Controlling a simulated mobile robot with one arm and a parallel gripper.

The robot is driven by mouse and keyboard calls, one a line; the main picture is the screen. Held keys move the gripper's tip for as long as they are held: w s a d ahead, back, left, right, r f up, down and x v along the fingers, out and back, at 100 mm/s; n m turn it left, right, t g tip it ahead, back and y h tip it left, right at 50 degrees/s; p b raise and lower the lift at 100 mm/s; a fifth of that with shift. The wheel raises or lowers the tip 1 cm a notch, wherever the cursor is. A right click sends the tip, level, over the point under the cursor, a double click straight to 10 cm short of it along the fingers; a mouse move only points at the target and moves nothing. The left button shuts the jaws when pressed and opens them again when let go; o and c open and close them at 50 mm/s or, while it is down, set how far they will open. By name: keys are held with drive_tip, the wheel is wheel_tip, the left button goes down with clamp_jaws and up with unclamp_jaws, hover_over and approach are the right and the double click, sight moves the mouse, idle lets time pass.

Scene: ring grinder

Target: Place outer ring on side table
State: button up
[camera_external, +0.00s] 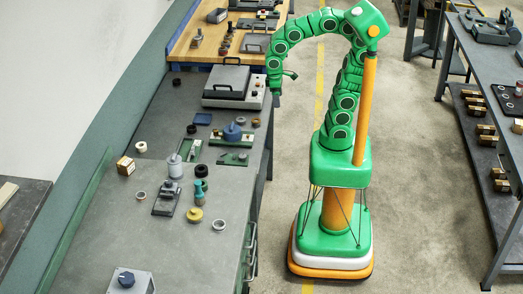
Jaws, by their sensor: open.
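My gripper (276,93) is open at the end of my green arm, hanging down beside the right edge of the workbench. I see nothing in it, though it is small here. Several ring-like parts lie on the benches: a pale metal ring (219,225), a smaller grey ring (141,195) and a cream ring (141,147). I cannot tell which is the outer ring. A dark grey bench (150,240) runs along the wall at left, and a dark table (485,60) stands at right. I cannot tell which is the side table.
A machine with a black handle (232,84) stands near my gripper. A wooden-topped bench (205,45) stands behind. The floor right of my base is clear.

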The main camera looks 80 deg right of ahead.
drive_tip(key=w+a, duration=1.1)
drive_tip(key=w, duration=0.2)
drive_tip(key=n+t, duration=0.2)
hover_over(219, 222)
drive_tip(key=s+a, duration=0.2)
wheel_tip(219, 222, down, 14)
drive_tip(key=shift+y, duration=0.4)
drive_tip(key=shift+w+f, duration=0.25)
drive_tip(key=shift+f, duration=0.9)
drive_tip(key=shift+w+f, duration=0.2)
drive_tip(key=shift+f, duration=1)
drive_tip(key=shift+w+f, duration=0.25)
drive_tip(key=shift+f, duration=0.9)
drive_tip(key=c, duration=1.3)
drive_tip(key=shift+r, duration=0.1)
